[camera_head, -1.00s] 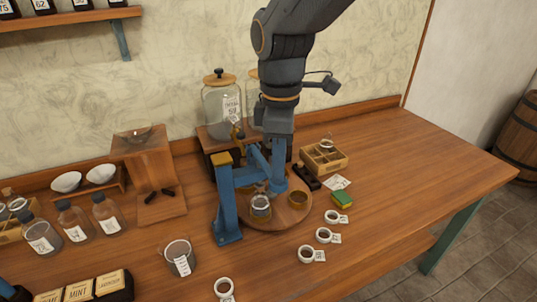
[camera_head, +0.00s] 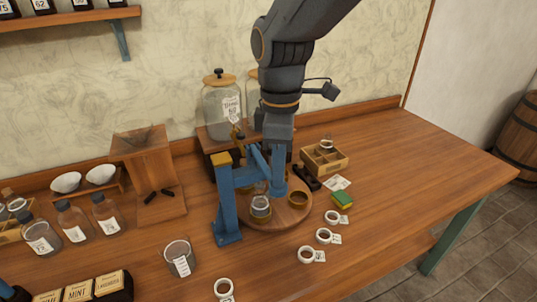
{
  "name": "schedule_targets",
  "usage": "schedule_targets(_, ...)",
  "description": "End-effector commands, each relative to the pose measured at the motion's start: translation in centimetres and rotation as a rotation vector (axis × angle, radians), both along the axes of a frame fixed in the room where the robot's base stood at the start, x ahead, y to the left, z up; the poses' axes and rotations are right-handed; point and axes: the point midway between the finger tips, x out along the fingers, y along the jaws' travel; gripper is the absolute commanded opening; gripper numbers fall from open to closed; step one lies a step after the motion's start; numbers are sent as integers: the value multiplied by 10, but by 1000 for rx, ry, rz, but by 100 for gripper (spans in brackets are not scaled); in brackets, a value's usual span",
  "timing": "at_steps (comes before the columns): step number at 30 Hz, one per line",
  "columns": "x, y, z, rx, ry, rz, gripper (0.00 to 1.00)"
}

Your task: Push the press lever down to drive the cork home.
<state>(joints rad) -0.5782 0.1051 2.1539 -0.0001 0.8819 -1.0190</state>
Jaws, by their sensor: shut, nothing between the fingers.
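The blue press (camera_head: 228,205) stands upright on the table, with a brass-coloured cap on its post. Its blue lever arm (camera_head: 255,160) slants from the post down to the right. A small glass jar (camera_head: 261,207) stands below it on a round wooden board (camera_head: 272,224); its cork is too small to make out. My gripper (camera_head: 280,185) points down just right of the lever arm and above the board. It is shut and empty. Blue parts overlap there, so I cannot tell whether it touches the lever.
A brass-coloured cup (camera_head: 298,198) sits on the board's right side. A large glass jar (camera_head: 222,108) stands behind. The table's right side is clear.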

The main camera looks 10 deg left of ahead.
Motion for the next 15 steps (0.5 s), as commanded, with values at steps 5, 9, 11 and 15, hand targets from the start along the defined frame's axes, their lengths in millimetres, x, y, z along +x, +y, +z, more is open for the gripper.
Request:
schedule_targets(5,0,0,-1,-1,2,0,0)
schedule_targets(9,-1,0,2,-1,1,0,0)
schedule_targets(11,-1,0,7,-1,1,0,0)
schedule_targets(15,-1,0,22,0,1,-1,0)
